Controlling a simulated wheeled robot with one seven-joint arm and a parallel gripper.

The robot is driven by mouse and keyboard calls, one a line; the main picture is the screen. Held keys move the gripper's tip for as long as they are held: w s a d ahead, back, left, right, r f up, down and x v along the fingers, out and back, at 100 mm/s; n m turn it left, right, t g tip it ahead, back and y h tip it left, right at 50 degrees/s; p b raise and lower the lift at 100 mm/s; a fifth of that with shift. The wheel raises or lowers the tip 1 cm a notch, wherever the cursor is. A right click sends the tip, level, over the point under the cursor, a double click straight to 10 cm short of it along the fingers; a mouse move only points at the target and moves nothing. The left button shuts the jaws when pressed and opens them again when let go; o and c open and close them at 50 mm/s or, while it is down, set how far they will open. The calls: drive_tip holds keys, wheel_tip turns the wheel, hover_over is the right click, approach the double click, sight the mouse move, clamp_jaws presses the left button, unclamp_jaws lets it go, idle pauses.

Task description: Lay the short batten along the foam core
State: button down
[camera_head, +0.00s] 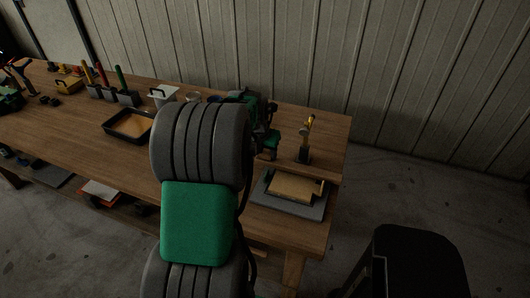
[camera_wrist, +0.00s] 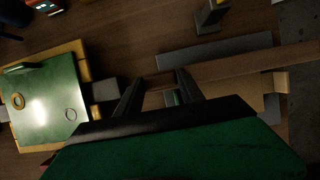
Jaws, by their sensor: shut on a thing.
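My gripper (camera_wrist: 158,88) is shut on the short batten (camera_wrist: 255,66), a long brown strip in the wrist view that runs from between the fingers to the right edge. The foam core (camera_wrist: 235,88) is a tan block, partly hidden beneath the batten and by my gripper. In the head view the foam core (camera_head: 294,187) lies on a grey board (camera_head: 318,211) at the right end of the bench. In the wrist view the batten passes over the core; I cannot tell whether they touch. My arm hides most of my gripper and the batten in the head view.
A tool holder (camera_head: 304,156) stands on the bench behind the foam core. A green panel with a yellow edge (camera_wrist: 45,95) lies left of my gripper. A black tray (camera_head: 128,125) and several tools are farther left. A black object (camera_head: 410,262) stands right of the bench.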

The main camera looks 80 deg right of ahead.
drive_tip(key=shift+f, duration=0.55)
drive_tip(key=c, duration=0.7)
unclamp_jaws()
drive_tip(key=shift+r, duration=0.1)
drive_tip(key=shift+w+a+r, duration=0.1)
drive_tip(key=shift+r, duration=0.25)
drive_tip(key=v, duration=1.1)
drive_tip(key=shift+a+r+b, duration=0.1)
drive_tip(key=shift+a+b, duration=0.1)
drive_tip(key=shift+b, duration=0.1)
